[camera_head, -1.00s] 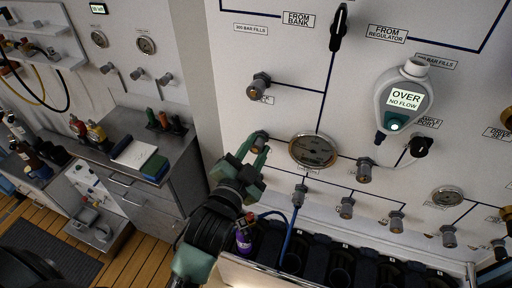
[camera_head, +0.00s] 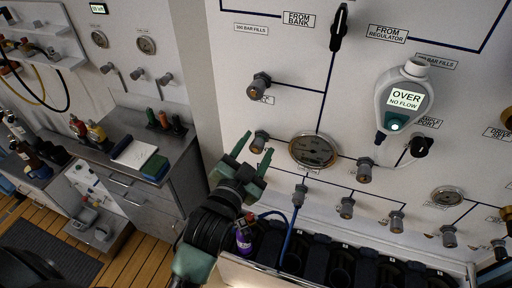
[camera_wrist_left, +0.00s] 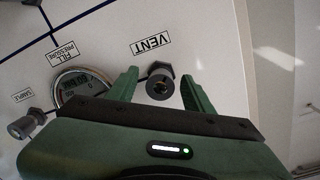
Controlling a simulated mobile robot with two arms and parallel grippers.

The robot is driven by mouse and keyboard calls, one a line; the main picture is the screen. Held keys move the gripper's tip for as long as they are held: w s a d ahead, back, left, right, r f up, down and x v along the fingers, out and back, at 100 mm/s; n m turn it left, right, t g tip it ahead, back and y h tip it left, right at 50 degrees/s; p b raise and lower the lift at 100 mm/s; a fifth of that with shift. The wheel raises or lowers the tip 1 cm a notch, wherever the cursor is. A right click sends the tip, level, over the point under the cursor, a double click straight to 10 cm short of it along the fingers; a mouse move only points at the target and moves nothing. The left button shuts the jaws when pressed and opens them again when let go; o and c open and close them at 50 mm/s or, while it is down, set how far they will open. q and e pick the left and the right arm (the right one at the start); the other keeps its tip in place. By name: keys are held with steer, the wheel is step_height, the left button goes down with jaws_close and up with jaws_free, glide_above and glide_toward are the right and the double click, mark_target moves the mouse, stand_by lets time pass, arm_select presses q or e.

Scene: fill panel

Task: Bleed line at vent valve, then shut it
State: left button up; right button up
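The vent valve (camera_head: 259,141) is a small grey knob with a brass-coloured centre on the white panel, left of the fill pressure gauge (camera_head: 313,150). In the left wrist view the knob (camera_wrist_left: 160,86) sits below the VENT label (camera_wrist_left: 151,43). My left gripper (camera_head: 257,144) is open, its green fingers pointing at the panel. In the left wrist view its fingers (camera_wrist_left: 159,76) stand on either side of the knob, with gaps. The handheld meter (camera_head: 403,98) reads "OVER NO FLOW". My right gripper is not in view.
Other knobs sit near the vent valve, one above (camera_head: 260,86) and one right of the gauge (camera_head: 365,169). A blue hose (camera_head: 289,235) hangs below the panel, beside a purple bottle (camera_head: 244,240) near my left arm. A metal bench (camera_head: 180,150) stands left.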

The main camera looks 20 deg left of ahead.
arm_select(q)
steer(key=s+b, duration=0.3)
steer(key=s, duration=0.4)
steer(key=shift+s+a+r, duration=0.15)
steer(key=shift+s+a, duration=0.15)
steer(key=shift+s, duration=0.1)
stand_by(6.3)
